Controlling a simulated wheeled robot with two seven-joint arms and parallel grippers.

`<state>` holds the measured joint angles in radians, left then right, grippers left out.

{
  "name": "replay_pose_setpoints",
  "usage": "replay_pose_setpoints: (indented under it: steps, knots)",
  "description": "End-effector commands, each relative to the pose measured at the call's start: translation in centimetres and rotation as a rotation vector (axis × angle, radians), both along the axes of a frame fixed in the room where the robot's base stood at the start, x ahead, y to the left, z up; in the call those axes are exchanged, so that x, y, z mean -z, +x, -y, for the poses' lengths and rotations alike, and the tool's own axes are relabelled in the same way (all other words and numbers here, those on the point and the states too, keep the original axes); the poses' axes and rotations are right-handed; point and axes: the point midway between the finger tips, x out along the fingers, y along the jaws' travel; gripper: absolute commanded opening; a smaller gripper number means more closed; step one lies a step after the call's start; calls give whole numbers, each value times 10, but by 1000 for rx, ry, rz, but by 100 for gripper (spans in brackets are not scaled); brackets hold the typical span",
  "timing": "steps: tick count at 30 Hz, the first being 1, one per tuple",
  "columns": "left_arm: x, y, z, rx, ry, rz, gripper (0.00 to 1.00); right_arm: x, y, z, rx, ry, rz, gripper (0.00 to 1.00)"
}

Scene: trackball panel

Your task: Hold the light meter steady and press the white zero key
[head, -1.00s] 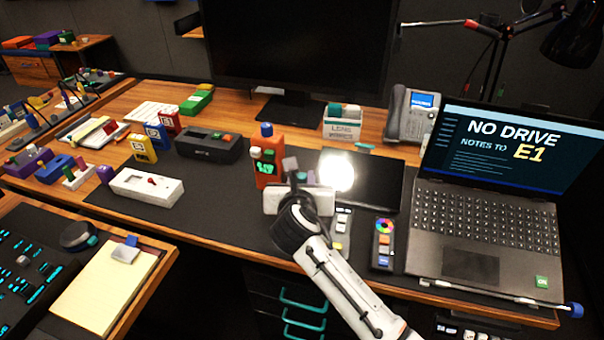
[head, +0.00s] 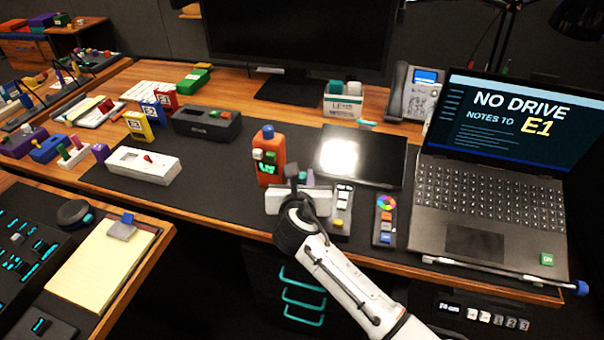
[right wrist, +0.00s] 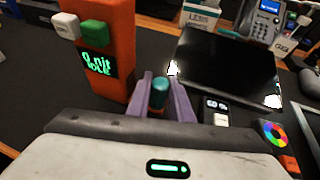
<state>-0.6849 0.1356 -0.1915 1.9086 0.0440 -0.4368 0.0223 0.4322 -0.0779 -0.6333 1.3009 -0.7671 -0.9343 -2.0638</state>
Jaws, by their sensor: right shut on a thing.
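The orange light meter (head: 269,178) stands upright on the dark mat with a blue top. Its white key (head: 257,154) and green key are on the upper front above a lit green display. I cannot tell whether the peg is joined to the meter. Nothing touches the white key. My left gripper is not in view.
A black tablet (head: 362,156) lies behind and right of my gripper. A colour-wheel remote (head: 386,220) and the laptop (head: 480,205) are to the right. A white device (head: 143,165) and a dark grey box (head: 206,125) stand left; bare mat lies between them and the meter.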

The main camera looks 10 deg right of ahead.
Motion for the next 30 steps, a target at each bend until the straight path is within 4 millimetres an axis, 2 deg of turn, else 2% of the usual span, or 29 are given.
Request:
replay_pose_setpoints:
  steps: [30]
  knots:
    - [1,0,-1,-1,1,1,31,7,1,0,0,0,3,2]
